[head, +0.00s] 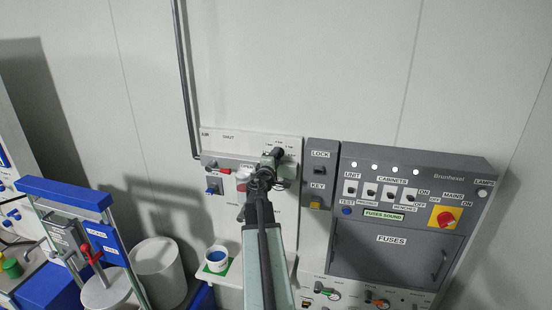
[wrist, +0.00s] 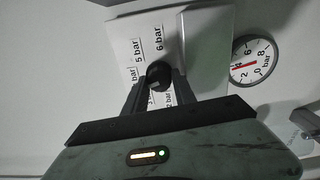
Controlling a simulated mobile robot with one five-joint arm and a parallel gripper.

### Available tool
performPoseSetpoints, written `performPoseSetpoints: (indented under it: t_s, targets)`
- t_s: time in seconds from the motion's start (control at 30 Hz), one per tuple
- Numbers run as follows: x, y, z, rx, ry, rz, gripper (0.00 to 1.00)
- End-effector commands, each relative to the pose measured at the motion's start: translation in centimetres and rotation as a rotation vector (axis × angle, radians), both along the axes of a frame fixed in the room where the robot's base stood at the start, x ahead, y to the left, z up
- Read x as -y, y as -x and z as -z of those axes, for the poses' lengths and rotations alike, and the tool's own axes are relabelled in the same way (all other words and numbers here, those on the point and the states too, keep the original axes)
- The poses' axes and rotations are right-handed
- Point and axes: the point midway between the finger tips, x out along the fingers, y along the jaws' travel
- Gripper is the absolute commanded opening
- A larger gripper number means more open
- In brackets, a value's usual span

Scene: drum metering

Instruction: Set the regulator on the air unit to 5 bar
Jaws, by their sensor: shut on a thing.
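The air unit (head: 225,143) is a pale panel on the wall in the head view. In the wrist view, its dark round regulator knob (wrist: 158,74) stands on a white plate with printed bar labels around it. The "5 bar" label (wrist: 140,52) is at the knob's upper left and "6 bar" (wrist: 159,38) is above it. My gripper (wrist: 158,84) has its two fingers on either side of the knob and is shut on it. The knob's pointer is not clear. The round gauge (wrist: 253,60) has a red needle lying near the 4.
A grey fuse cabinet (head: 391,240) with switches and a red-yellow main switch stands to the right. A blue-topped frame (head: 64,194) and a white drum (head: 157,262) are at left.

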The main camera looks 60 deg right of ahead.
Motion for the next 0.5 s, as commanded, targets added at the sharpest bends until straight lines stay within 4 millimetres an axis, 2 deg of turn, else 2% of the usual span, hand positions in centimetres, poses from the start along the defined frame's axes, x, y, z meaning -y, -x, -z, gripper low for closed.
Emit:
performPoseSetpoints:
  t_s: [0.5]
  targets:
    - [-0.01, 0.08, -0.04, 0.468, -0.149, 0.002, 0.0]
